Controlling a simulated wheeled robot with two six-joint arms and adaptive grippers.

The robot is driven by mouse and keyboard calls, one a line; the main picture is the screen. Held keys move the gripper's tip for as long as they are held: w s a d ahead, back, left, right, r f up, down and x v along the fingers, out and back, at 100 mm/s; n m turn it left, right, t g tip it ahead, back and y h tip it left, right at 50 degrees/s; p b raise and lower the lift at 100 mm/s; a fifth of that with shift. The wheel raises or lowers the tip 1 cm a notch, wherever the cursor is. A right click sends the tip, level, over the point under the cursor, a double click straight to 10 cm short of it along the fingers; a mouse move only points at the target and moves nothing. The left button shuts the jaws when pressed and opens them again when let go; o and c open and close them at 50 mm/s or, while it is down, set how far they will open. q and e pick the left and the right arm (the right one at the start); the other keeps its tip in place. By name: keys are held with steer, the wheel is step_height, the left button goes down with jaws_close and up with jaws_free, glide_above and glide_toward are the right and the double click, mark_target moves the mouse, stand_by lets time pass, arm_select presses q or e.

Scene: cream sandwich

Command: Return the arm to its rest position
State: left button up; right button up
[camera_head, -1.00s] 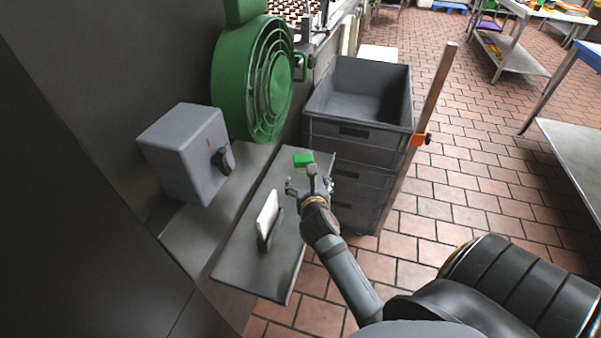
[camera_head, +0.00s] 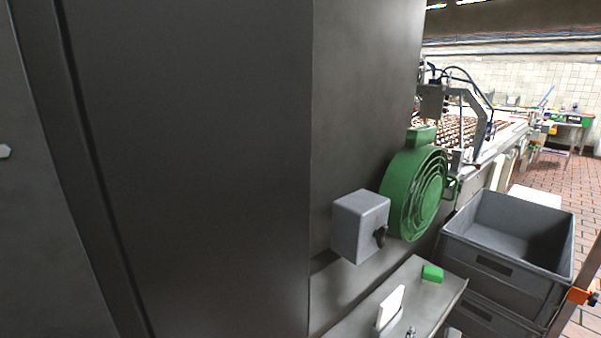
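Small grey parts of my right gripper (camera_head: 432,333) show at the bottom edge of the head view. Two tips stand apart there with a gap between them, and nothing shows held. The rest of that gripper and its arm is cut off below the frame. My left gripper is not in view.
A grey shelf (camera_head: 437,297) holds a green block (camera_head: 432,273) and an upright white card (camera_head: 390,307) in a dark holder. Behind are a grey switch box (camera_head: 358,226) and a green round fan (camera_head: 413,195). Grey crates (camera_head: 500,265) stand right. A dark wall fills the left.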

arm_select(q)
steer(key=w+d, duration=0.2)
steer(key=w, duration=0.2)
arm_select(e)
steer(key=s+a+f+m+g+y, duration=0.4)
steer(key=s+m, duration=0.4)
steer(key=m, duration=0.6)
steer(key=s+a+f+m+g+y, duration=0.15)
steer(key=s+f+m+g, duration=0.3)
steer(key=s+m, duration=0.7)
step_height(320, 180, down, 23)
steer(key=d+m+g+p, duration=0.1)
steer(key=d+m+p, duration=0.1)
steer(key=m+p, duration=0.3)
arm_select(q)
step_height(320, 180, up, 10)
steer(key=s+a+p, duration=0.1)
steer(key=p, duration=0.4)
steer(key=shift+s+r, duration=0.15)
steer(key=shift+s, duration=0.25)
arm_select(e)
steer(key=s+f, duration=0.5)
steer(key=s, duration=0.4)
steer(key=s+d+f+n+g, duration=0.1)
steer(key=s+f, duration=0.4)
steer(key=s, duration=0.4)
steer(key=shift+s+f, duration=0.2)
steer(key=shift+s, duration=0.1)
